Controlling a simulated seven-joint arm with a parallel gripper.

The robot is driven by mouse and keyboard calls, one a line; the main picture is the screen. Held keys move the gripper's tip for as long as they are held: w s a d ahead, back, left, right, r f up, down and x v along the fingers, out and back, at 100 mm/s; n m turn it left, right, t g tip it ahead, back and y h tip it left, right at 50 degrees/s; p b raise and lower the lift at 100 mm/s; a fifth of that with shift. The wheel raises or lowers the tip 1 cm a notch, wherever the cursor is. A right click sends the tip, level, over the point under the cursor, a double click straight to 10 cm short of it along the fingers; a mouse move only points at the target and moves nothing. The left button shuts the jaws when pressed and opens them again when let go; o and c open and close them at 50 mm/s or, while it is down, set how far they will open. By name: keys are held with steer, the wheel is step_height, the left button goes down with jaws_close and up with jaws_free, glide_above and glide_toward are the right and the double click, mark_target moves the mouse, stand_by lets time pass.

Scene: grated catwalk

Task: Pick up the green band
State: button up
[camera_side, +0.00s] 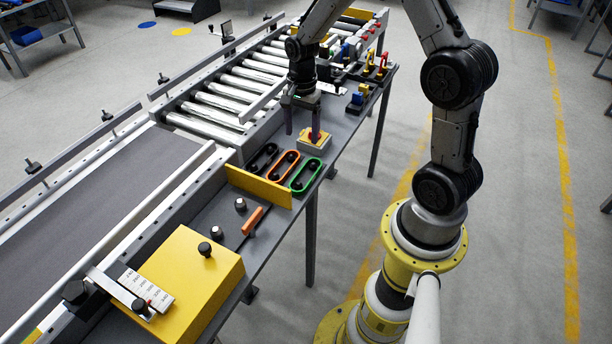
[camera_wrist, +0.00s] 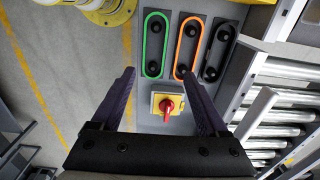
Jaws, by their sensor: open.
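The green band (camera_side: 293,185) is a long loop around two black pulleys on a dark plate, nearest the bench's outer edge. It also shows in the wrist view (camera_wrist: 144,56), at the top. An orange band (camera_side: 270,174) on its own pulleys lies beside it, with a black band (camera_side: 252,166) beyond that. My gripper (camera_side: 302,138) points down over the bench by the yellow switch box (camera_side: 305,145), apart from the bands. In the wrist view my gripper (camera_wrist: 162,75) is open, with nothing between its fingers, and the switch's red knob (camera_wrist: 167,104) shows between them.
A yellow upright plate (camera_side: 258,187) stands beside the bands. A roller conveyor (camera_side: 225,95) runs behind the bench. Knobs, an orange handle (camera_side: 253,220) and a yellow box (camera_side: 190,285) are nearer the camera. Small coloured fixtures (camera_side: 358,98) crowd the far end.

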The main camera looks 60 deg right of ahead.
mark_target(306, 178)
steer(key=f, duration=0.9)
steer(key=s+f, duration=0.1)
steer(key=f, duration=0.4)
steer(key=shift+d+f, duration=0.25)
steer(key=shift+d, duration=0.05)
steer(key=c, duration=1.1)
steer(key=shift+r, duration=0.15)
